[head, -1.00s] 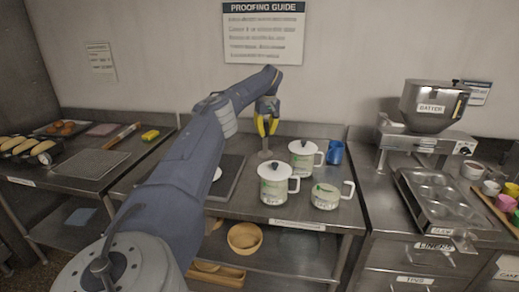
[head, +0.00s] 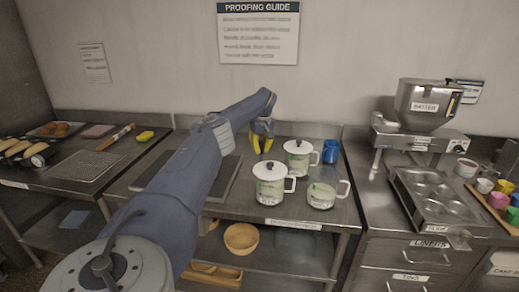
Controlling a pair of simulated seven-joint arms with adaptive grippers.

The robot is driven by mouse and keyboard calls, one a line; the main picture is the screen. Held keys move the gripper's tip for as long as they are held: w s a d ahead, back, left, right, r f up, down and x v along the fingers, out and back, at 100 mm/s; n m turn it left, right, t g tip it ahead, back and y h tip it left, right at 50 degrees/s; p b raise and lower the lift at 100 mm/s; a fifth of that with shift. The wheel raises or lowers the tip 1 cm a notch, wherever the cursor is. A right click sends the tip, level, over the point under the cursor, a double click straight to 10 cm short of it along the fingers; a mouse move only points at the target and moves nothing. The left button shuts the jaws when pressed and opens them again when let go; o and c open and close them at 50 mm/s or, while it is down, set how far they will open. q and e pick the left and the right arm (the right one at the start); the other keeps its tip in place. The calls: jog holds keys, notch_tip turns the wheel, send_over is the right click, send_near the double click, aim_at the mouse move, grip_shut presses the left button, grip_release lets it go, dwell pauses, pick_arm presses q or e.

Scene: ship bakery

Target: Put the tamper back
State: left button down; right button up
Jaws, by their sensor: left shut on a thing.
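My left gripper (head: 262,145), with yellow fingers, is at the back of the middle steel table, just behind and above the front-left white lidded pot (head: 272,183). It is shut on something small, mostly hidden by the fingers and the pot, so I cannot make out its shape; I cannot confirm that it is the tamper. No tamper shows clearly elsewhere. My right gripper is not in view.
A second lidded pot (head: 298,157), an open white mug (head: 322,195) and a blue cup (head: 330,151) stand close to the gripper's right. A dark mat (head: 222,180) lies left of the pots. A batter hopper (head: 424,104) stands farther right.

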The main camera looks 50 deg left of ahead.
pick_arm(q)
jog(key=c, duration=1.4)
grip_release()
jog(key=r, duration=0.4)
jog(key=d+r, duration=0.1)
jog(key=r, duration=0.7)
jog(key=shift+s+d, duration=0.2)
jog(key=shift+d, duration=0.1)
